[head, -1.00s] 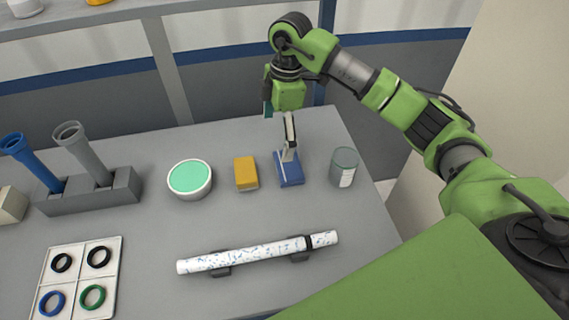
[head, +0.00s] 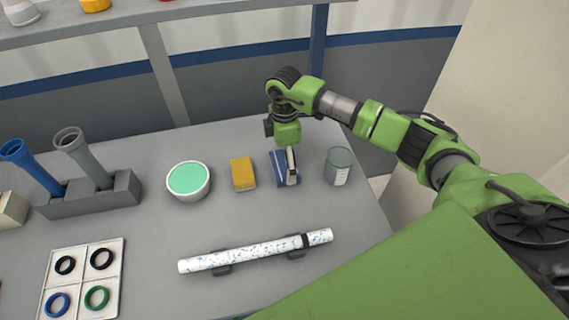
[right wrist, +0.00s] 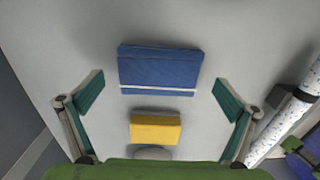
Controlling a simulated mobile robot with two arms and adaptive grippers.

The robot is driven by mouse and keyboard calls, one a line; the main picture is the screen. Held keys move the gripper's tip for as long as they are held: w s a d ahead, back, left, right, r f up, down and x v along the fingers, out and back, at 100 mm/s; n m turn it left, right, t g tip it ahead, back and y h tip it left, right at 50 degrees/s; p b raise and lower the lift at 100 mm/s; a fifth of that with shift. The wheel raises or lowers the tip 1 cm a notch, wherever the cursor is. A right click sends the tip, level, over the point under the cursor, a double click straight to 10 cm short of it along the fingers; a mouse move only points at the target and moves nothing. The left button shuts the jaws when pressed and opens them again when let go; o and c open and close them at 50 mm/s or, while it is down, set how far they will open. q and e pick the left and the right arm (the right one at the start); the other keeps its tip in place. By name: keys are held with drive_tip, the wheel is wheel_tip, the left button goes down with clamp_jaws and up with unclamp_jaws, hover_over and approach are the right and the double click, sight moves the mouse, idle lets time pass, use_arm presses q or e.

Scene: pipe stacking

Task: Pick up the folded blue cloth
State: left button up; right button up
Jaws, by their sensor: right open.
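The folded blue cloth (head: 277,168) lies flat on the grey table, between a yellow block and a glass jar. In the right wrist view the cloth (right wrist: 160,68) shows whole, with a white stripe along one edge. My right gripper (head: 288,167) is low over the cloth and hides part of it in the head view. In the right wrist view its two teal-padded fingers (right wrist: 158,84) are spread wide, one on each side of the cloth, with nothing between them touching. My left gripper is not in view.
The yellow block (head: 243,174) lies close left of the cloth; the jar (head: 339,166) stands close right. A bowl with a green top (head: 188,181) is farther left. A speckled white pipe (head: 256,251) rests on supports in front. Table between cloth and pipe is clear.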

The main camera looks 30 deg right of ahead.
drive_tip(key=shift+f, duration=1)
drive_tip(key=c, duration=1.2)
